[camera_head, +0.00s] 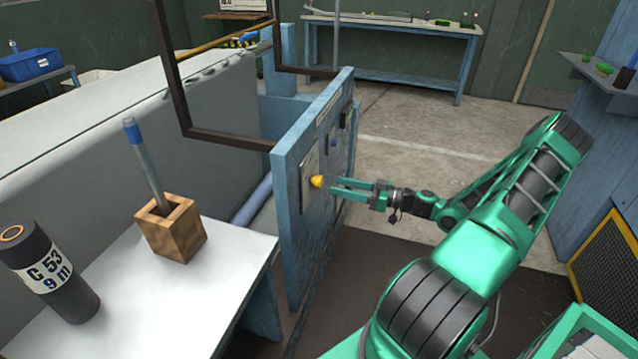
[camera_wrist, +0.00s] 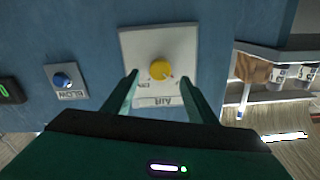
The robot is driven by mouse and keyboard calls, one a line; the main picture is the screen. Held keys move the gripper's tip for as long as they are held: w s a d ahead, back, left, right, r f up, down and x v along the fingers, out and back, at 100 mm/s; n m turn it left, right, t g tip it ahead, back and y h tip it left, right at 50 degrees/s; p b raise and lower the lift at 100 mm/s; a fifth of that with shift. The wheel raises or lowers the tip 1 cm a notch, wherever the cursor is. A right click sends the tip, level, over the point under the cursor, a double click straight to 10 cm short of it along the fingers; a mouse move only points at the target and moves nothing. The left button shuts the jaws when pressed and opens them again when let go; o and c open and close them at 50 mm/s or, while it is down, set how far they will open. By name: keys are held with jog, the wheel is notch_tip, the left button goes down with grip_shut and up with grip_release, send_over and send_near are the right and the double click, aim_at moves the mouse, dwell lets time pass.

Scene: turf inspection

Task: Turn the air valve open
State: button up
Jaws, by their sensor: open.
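The air valve is a yellow knob (camera_wrist: 161,70) on a pale plate (camera_wrist: 185,45) labelled "Air", fixed to a blue upright panel. In the head view the yellow knob (camera_head: 317,181) shows on the panel's right-hand face. My gripper (camera_head: 336,188) is open in front of the panel, its fingers pointing at the knob. In the wrist view my gripper (camera_wrist: 160,80) has one finger on each side of the knob's lower part, with gaps on both sides. I cannot tell how close the fingertips are to the panel.
A white table (camera_head: 190,300) at left bears a wooden holder (camera_head: 170,230) and a dark cylinder (camera_head: 48,272). A dark metal frame (camera_head: 225,140) stands behind the panel. Floor behind my arm is clear.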

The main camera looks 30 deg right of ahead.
aim_at(322, 182)
jog(key=x, duration=0.7)
jog(key=shift+c, duration=0.3)
jog(key=c, duration=1)
jog(key=shift+a, duration=0.15)
